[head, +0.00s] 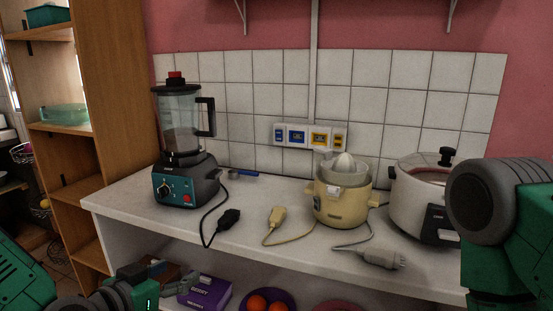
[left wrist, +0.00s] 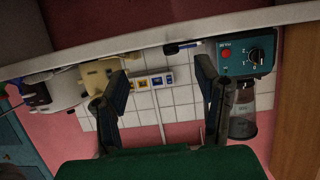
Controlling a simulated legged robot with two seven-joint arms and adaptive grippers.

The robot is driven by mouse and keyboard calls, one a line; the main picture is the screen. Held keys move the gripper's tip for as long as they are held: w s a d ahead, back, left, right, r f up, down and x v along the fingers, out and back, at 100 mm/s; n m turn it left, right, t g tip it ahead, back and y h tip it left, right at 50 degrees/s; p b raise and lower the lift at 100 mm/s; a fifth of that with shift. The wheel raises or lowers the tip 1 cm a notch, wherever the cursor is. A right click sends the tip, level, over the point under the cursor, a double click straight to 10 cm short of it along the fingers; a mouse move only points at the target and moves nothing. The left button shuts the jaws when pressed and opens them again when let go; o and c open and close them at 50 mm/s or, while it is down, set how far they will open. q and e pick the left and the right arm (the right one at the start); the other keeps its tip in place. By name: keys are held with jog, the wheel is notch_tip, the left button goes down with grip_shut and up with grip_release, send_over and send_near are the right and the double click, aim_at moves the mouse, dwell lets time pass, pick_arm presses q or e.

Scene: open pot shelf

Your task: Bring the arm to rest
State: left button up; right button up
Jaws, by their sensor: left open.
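My left gripper (head: 140,284) is low at the bottom left of the head view, in front of the counter's lower shelf. Much of its arm is cut off by the frame edge. In the left wrist view its two dark fingers (left wrist: 160,72) stand wide apart with nothing between them. That view looks upside down toward the tiled wall and counter. My right arm shows at the right edge of the head view, in front of the white cooker; its gripper is out of frame.
On the white counter (head: 292,232) stand a blender (head: 182,135), a cream juicer (head: 342,200) and a white cooker (head: 408,190); loose plugs lie in front. Below are a purple box (head: 205,291) and a bowl of oranges (head: 290,300). A wooden shelf (head: 115,95) stands left.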

pick_arm(q)
jog(key=s+a+f+n+g+y, duration=0.1)
jog(key=s+f+g, duration=0.2)
jog(key=s+f, duration=0.45)
jog(key=s+a+f+g+y, duration=0.1)
jog(key=s+f+g, duration=0.25)
jog(key=f, duration=0.65)
jog(key=s+a+f+n+g+y, duration=0.1)
jog(key=s+a+f+g, duration=0.1)
jog(key=s+f, duration=0.3)
jog(key=s+a+f+n+g+y, duration=0.1)
jog(key=s+a+f, duration=0.4)
jog(key=s, duration=0.7)
jog(key=g+y, duration=0.1)
jog(key=g, duration=0.1)
jog(key=shift+a+g, duration=0.2)
jog(key=shift+g, duration=0.15)
